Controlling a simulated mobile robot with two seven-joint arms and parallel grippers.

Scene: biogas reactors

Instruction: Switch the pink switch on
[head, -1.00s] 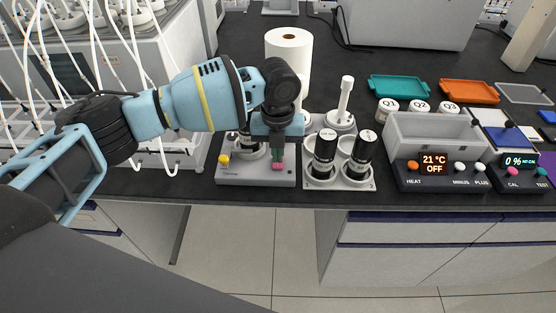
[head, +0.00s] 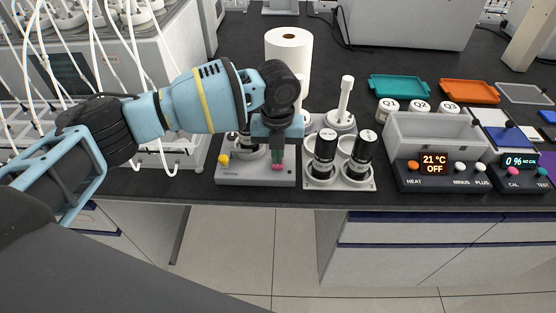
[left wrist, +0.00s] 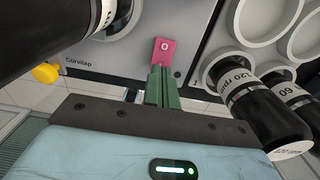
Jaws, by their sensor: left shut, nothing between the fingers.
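The pink switch (left wrist: 164,48) is a small rocker on the front of a grey stirrer base (head: 232,176). A white round mark shows on its far half in the left wrist view; its near half is hidden by the fingers. In the head view only a bit of the pink switch (head: 277,167) shows below the fingertips. My left gripper (head: 278,157) is shut and empty, pointing down at the switch. In the left wrist view its green fingertips (left wrist: 163,72) overlap the switch's near edge; I cannot tell whether they touch it. My right gripper is not in view.
A yellow knob (head: 224,159) sits left of the switch on the same base. A white holder (head: 340,184) with black-capped bottles (head: 325,150) stands close on the right. A paper roll (head: 288,55) stands behind. Heater controls (head: 440,178) are further right.

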